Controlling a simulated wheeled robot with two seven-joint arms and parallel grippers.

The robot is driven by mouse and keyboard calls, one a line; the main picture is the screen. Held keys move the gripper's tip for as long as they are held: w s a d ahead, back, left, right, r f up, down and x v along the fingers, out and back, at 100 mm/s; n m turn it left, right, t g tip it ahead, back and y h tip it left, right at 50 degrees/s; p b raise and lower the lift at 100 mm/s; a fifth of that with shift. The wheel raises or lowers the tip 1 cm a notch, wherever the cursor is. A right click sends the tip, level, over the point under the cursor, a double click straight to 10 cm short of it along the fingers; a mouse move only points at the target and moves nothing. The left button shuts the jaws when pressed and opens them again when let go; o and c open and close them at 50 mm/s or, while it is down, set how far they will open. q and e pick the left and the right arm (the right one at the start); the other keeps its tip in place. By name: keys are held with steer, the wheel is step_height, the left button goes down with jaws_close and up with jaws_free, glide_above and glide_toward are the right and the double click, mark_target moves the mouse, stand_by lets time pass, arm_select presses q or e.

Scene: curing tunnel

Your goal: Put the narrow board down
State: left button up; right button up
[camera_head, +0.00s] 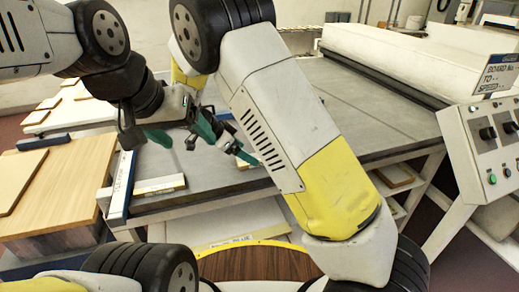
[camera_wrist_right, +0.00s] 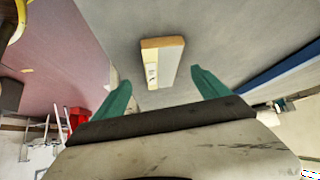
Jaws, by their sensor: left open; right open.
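A narrow, pale wood-edged board with a light top and a small label lies on the grey table surface in the right wrist view (camera_wrist_right: 168,62). It is ahead of the parted green fingers of my right gripper (camera_wrist_right: 161,80), with grey surface between it and each finger. In the head view a short pale board (camera_head: 160,186) lies near the table's left front corner, by the blue rail. I cannot tell whether this is the same board. My left gripper (camera_head: 182,132) is open and empty above the table.
The grey table (camera_head: 345,110) has wide bare room at right. A blue rail (camera_head: 121,186) edges its left. A wooden bench with boards (camera_head: 62,190) stands left. A white machine cover (camera_head: 385,58) is at the back, a control panel (camera_head: 487,140) at right.

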mark_target(257, 157)
steer(key=x, duration=0.5)
steer(key=shift+w+d+r, duration=0.1)
steer(key=shift+w+r, duration=0.05)
steer(key=shift+r, duration=0.05)
steer(key=c, duration=1.7)
steer(key=shift+r, duration=0.15)
